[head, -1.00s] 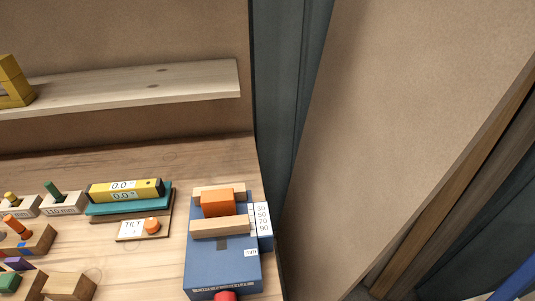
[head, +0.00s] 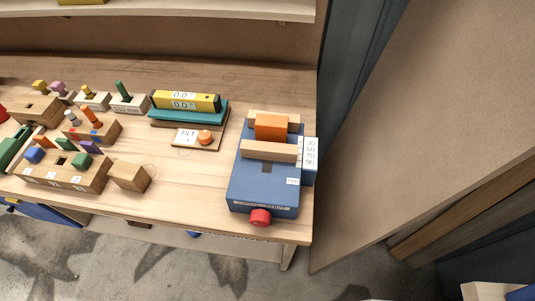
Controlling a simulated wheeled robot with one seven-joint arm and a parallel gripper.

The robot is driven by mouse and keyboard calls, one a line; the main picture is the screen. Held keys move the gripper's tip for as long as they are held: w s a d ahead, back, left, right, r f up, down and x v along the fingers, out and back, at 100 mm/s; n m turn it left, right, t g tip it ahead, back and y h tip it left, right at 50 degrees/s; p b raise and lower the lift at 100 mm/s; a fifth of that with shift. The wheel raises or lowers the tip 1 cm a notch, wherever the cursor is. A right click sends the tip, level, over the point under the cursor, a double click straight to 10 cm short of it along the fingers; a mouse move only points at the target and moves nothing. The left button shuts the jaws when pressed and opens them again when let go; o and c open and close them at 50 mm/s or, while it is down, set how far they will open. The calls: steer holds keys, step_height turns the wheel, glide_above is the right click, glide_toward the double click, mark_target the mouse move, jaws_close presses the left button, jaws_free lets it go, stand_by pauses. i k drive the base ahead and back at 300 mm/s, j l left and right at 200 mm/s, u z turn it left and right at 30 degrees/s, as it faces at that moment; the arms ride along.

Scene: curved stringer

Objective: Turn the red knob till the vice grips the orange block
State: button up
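The blue vice (head: 265,185) stands at the right end of the wooden bench, in the head view. Its red knob (head: 260,217) sticks out of the front face near the bench's front edge. The orange block (head: 271,126) sits between the rear wooden jaw (head: 293,122) and the front wooden jaw (head: 269,151). A narrow gap seems to show between the block and the front jaw; I cannot tell if they touch. A scale with numbers (head: 310,152) is on the vice's right side. My gripper is not in view.
A yellow level (head: 186,101) on a teal base (head: 190,116) and a TILT plate (head: 190,137) with an orange knob stand left of the vice. Wooden blocks with coloured pegs (head: 65,165) fill the bench's left. A brown panel (head: 400,100) rises at right.

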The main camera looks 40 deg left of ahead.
mark_target(260, 217)
steer(key=u, duration=0.8)
steer(key=k+u, duration=0.6)
steer(key=u, duration=0.2)
